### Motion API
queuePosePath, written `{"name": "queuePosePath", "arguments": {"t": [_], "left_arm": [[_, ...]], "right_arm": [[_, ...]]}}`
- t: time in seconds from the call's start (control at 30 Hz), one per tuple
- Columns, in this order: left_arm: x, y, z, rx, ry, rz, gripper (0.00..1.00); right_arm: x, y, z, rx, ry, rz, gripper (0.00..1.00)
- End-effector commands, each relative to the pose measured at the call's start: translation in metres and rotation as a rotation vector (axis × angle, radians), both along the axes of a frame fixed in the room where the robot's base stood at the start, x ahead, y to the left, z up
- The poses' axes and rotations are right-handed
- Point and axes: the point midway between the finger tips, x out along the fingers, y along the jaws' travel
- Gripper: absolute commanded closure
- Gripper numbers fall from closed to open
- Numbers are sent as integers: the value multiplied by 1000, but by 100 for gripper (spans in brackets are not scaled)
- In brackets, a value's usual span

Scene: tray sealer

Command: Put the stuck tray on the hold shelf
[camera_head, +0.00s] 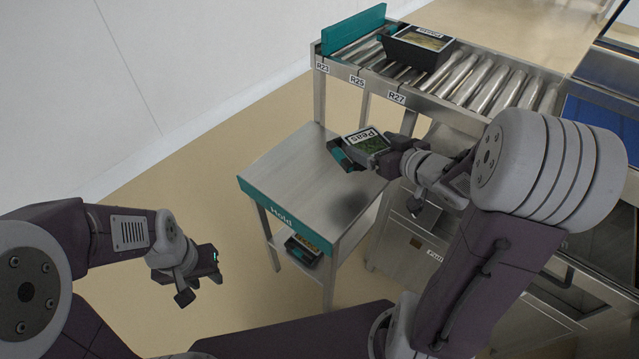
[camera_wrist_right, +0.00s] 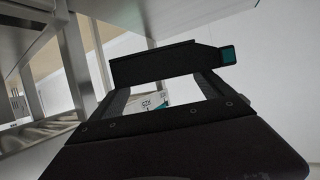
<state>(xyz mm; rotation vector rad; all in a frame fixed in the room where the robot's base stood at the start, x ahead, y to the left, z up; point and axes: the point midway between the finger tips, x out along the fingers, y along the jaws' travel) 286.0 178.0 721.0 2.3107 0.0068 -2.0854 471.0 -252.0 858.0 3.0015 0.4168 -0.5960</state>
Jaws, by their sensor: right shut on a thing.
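The hold shelf (camera_head: 290,175) is a steel stand with a teal front edge marked "Hold". Its top is bare, with a dark shadow below the tray. In the right wrist view my right gripper (camera_wrist_right: 170,65) shows as dark parts with a teal tip; the tray is hard to make out there. My left gripper (camera_head: 214,262) is empty, left of the stand; its opening is unclear.
A roller conveyor (camera_head: 470,82) marked R23, R25 and R27 runs behind the stand, with a teal end stop (camera_head: 354,30). Another dark tray (camera_head: 420,50) sits on its rollers. A further tray (camera_head: 303,252) lies on the stand's lower level. A steel cabinet (camera_head: 405,235) stands to the right.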

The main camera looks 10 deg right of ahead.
Motion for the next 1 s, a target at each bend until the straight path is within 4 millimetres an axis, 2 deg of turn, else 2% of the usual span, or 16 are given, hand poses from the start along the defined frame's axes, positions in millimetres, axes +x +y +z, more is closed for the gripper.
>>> {"name": "queuePosePath", "arguments": {"t": [0.1,0.2,0.4,0.6,0.7,0.87,1.0], "left_arm": [[0,0,-2,0,-1,0,64],[0,0,-9,0,-1,0,64],[0,0,-47,0,0,0,64],[0,0,-69,0,0,0,64],[0,0,-72,0,0,0,64],[0,0,-72,0,-1,0,64],[0,0,-89,0,-1,0,64]], "right_arm": [[-1,-4,-2,1,-1,-7,56],[3,2,-9,1,-1,-4,56],[36,45,-47,1,-1,4,56],[65,79,-70,2,-1,-2,56],[72,87,-73,1,-1,-4,56],[73,88,-73,1,-1,-7,56],[73,87,-97,1,2,-8,56]]}}
